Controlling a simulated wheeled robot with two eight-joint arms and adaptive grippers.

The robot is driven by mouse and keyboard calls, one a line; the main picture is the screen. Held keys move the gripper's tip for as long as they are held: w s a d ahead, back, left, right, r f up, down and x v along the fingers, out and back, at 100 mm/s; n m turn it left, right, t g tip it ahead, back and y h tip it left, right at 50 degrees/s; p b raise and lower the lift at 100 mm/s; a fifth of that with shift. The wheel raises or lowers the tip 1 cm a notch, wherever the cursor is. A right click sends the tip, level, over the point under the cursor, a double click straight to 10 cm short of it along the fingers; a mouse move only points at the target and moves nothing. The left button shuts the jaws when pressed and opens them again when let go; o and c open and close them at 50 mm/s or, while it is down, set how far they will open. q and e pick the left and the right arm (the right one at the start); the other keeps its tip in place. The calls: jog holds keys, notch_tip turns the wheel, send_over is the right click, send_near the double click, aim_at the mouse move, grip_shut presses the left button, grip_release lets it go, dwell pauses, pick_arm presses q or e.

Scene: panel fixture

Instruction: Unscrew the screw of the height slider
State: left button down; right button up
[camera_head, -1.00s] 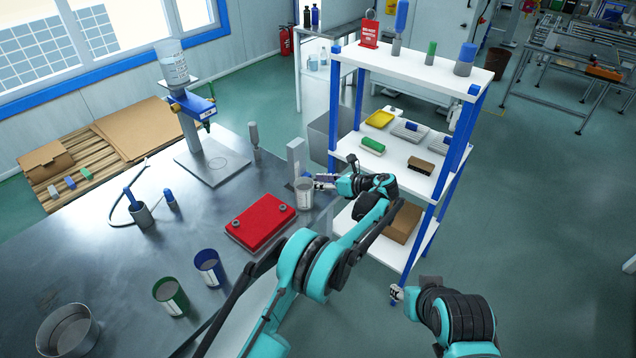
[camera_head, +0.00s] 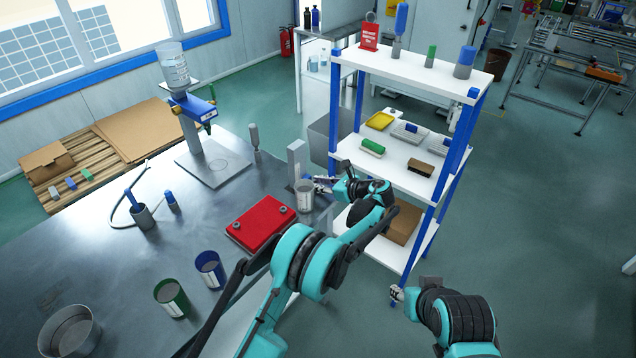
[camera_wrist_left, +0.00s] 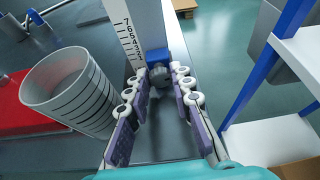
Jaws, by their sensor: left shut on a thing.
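The height slider is a blue block (camera_wrist_left: 156,57) on an upright white post with a black number scale (camera_wrist_left: 128,35) in the left wrist view. The post (camera_head: 296,157) also shows in the head view, at the right edge of the metal table. A dark grey screw knob (camera_wrist_left: 160,78) sits on the near face of the block. My left gripper (camera_wrist_left: 160,84) has its fingers on both sides of the knob and is shut on it. In the head view my left gripper (camera_head: 318,184) reaches the post from the right. My right gripper (camera_head: 396,294) is low, away from the table; its fingers are too small to judge.
A grey cup with black lines (camera_wrist_left: 72,92) stands close left of my left fingers. A red box (camera_head: 262,222) lies on the table left of the post. A white shelf unit with blue posts (camera_head: 388,165) stands close on the right.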

pick_arm(q)
jog(key=shift+s+n+t+h, duration=0.15)
jog(key=shift+n+t+h, duration=0.5)
jog(key=shift+n, duration=0.75)
jog(key=c, duration=1.3)
grip_release()
jog(key=v, duration=1.2)
jog(key=shift+f, duration=0.25)
